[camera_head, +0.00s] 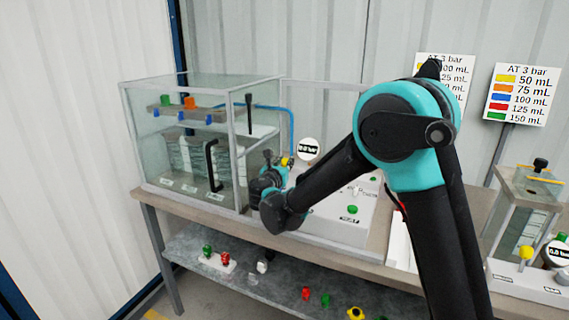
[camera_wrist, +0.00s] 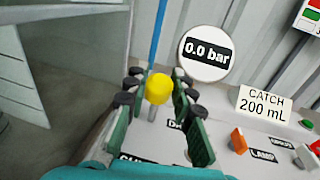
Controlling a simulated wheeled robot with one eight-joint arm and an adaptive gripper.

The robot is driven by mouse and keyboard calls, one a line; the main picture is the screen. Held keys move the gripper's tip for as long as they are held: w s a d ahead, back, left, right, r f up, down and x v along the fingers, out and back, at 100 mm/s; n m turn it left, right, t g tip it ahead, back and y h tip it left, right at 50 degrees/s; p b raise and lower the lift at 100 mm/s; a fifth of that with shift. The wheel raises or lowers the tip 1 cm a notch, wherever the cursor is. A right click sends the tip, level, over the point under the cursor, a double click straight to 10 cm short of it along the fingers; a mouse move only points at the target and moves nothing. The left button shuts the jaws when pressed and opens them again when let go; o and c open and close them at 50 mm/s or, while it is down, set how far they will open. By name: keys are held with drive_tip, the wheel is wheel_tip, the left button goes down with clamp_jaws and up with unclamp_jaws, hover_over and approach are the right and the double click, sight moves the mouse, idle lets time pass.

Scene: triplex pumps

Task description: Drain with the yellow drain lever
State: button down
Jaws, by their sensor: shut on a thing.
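The yellow drain lever (camera_wrist: 158,89) stands on the white panel in the wrist view, with a round yellow knob on a thin metal stem. My gripper (camera_wrist: 157,92) has its fingers on both sides of the knob and is shut on it. In the head view the yellow knob (camera_head: 284,162) shows as a small spot at my gripper (camera_head: 276,172), mostly hidden by my arm. The label by the lever is partly covered by the fingers. A round gauge (camera_wrist: 206,54) behind it reads 0.0 bar.
A glass tank (camera_head: 185,150) stands left of the gripper. A "CATCH 200 mL" sign (camera_wrist: 264,105), an orange lever (camera_wrist: 238,141) and a green button (camera_head: 351,209) are on the panel to the right. A blue tube (camera_wrist: 158,38) rises behind the lever.

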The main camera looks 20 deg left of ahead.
drive_tip(key=shift+w+d+r+g, duration=0.1)
drive_tip(key=shift+w+r+g, duration=0.1)
drive_tip(key=shift+w+g, duration=1.4)
drive_tip(key=shift+s, duration=0.2)
drive_tip(key=c, duration=1.3)
unclamp_jaws()
drive_tip(key=shift+s, duration=0.1)
drive_tip(key=v, duration=1.2)
drive_tip(key=shift+r, duration=0.3)
